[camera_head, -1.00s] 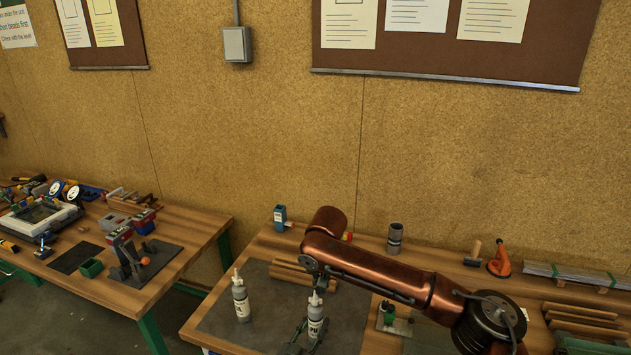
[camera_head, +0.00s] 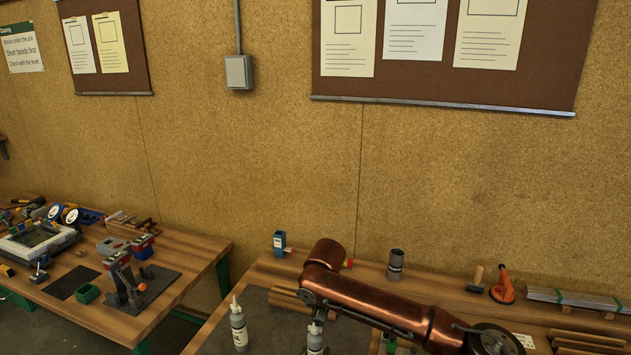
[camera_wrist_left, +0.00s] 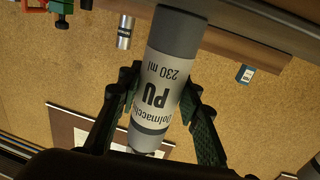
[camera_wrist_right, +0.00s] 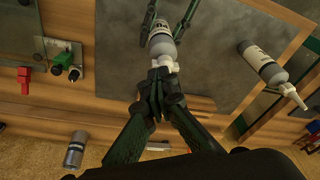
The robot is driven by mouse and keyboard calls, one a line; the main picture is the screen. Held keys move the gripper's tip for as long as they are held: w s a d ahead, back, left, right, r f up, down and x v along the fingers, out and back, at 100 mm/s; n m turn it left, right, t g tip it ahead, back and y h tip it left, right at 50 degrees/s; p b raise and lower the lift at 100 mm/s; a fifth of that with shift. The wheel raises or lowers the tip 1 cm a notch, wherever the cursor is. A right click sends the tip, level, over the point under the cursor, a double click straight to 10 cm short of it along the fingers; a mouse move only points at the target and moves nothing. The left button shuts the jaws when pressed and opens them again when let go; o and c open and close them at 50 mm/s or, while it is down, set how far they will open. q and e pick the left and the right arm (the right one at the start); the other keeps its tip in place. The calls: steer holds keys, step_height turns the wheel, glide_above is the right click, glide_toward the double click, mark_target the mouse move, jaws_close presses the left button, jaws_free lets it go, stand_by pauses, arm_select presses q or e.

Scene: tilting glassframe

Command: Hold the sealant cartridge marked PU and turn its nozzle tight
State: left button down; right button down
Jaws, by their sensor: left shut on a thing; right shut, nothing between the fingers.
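The grey-and-white PU cartridge (camera_head: 315,341) stands low in the head view, cut off by the bottom edge. In the left wrist view its PU label (camera_wrist_left: 157,85) fills the middle, between the fingers of my left gripper (camera_wrist_left: 163,105), which is shut on its body. In the right wrist view the white nozzle base (camera_wrist_right: 164,64) shows at the cartridge's end. My right gripper (camera_wrist_right: 158,82) is shut and empty, its fingertips right at the nozzle and hiding much of it. I cannot tell whether they touch it.
A second cartridge (camera_head: 239,328) with a white nozzle stands to the left; it also shows in the right wrist view (camera_wrist_right: 262,64). Wooden strips (camera_head: 287,300) lie behind. A blue box (camera_head: 280,242), a grey can (camera_head: 396,264) and an orange tool (camera_head: 503,287) stand at the bench's back.

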steer(key=shift+s+a, duration=0.1)
steer(key=shift+a, duration=0.15)
steer(key=shift+a, duration=0.3)
steer(key=shift+a, duration=0.1)
stand_by(0.4)
step_height(320, 180, up, 6)
steer(key=shift+s, duration=0.45)
stand_by(0.5)
